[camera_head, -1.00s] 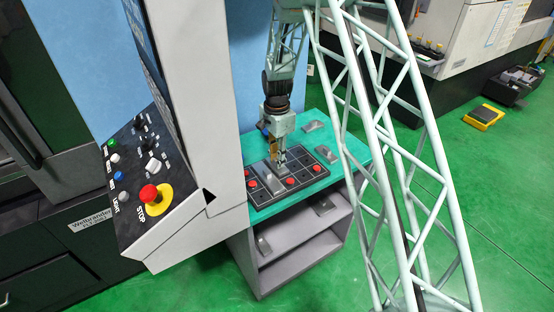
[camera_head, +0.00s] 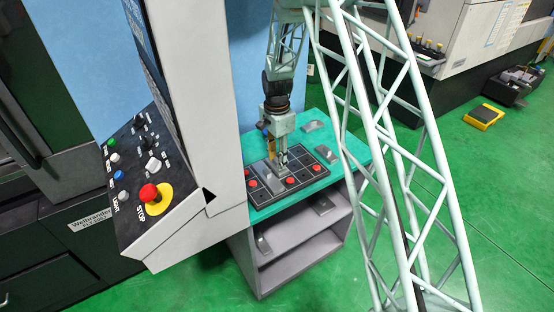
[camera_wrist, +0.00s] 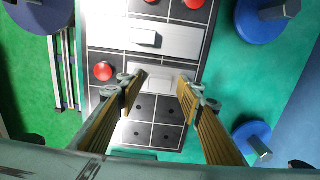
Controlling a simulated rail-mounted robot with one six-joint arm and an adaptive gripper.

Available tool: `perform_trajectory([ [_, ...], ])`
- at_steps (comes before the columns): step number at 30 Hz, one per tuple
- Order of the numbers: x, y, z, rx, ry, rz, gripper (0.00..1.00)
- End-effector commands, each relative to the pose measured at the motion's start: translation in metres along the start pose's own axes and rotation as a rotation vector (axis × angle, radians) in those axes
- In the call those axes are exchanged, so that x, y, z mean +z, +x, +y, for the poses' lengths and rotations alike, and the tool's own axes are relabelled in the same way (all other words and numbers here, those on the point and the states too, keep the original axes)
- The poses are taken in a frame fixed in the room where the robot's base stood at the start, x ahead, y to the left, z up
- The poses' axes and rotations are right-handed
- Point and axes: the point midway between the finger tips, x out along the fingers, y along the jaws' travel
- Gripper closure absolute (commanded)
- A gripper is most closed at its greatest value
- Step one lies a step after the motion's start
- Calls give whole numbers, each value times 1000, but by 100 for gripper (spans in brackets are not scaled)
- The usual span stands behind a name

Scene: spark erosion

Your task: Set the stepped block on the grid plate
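The stepped block (camera_wrist: 157,82) is a small pale grey piece with a raised middle, seen in the wrist view on or just over the dark grid plate (camera_wrist: 139,133). My gripper (camera_wrist: 164,79) has a brass-coloured finger on each side of it. The fingers look apart, with narrow gaps beside the raised part; contact lower down cannot be made out. In the head view my gripper (camera_head: 282,163) points straight down at the grid plate (camera_head: 304,177), and its fingers mostly hide the block.
A longer grey block (camera_wrist: 180,42) and red knobs (camera_wrist: 103,71) are on the plate beside the gripper. The plate lies on a teal-topped cart (camera_head: 262,205). Loose grey parts (camera_head: 326,154) lie on the cart's right side. A control panel (camera_head: 150,165) stands close on the left.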

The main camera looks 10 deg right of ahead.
Motion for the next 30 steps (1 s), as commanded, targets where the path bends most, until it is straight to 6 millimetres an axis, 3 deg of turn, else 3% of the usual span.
perform_trajectory([
  [11, 0, -28, -1, -2, 0, 1, 66],
  [30, 0, -108, -1, -2, 0, 1, 66],
])
